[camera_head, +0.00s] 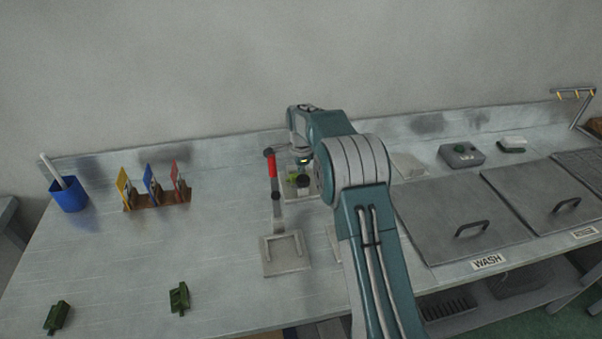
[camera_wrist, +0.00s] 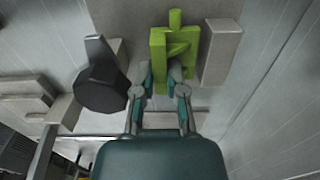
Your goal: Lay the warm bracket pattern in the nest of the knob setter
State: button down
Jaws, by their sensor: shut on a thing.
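The bright green bracket pattern (camera_wrist: 160,48) is between my gripper's fingers in the wrist view. My gripper (camera_wrist: 166,80) is shut on its near end. Pale grey blocks stand on both sides of the pattern, the right one (camera_wrist: 221,52) close beside it. I cannot tell whether the pattern touches the surface below. My arm hides part of the setter and most of my gripper.
Two dark green patterns (camera_head: 179,297) (camera_head: 57,317) lie on the front left bench. A card rack (camera_head: 157,200) and blue cup (camera_head: 69,195) stand left. Lidded WASH tanks (camera_head: 455,220) are right.

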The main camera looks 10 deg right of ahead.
jog(key=shift+f, duration=0.3)
jog(key=c, duration=0.6)
grip_release()
notch_tip(320, 180, up, 12)
jog(key=shift+w+d+f, duration=0.1)
jog(key=shift+w, duration=0.05)
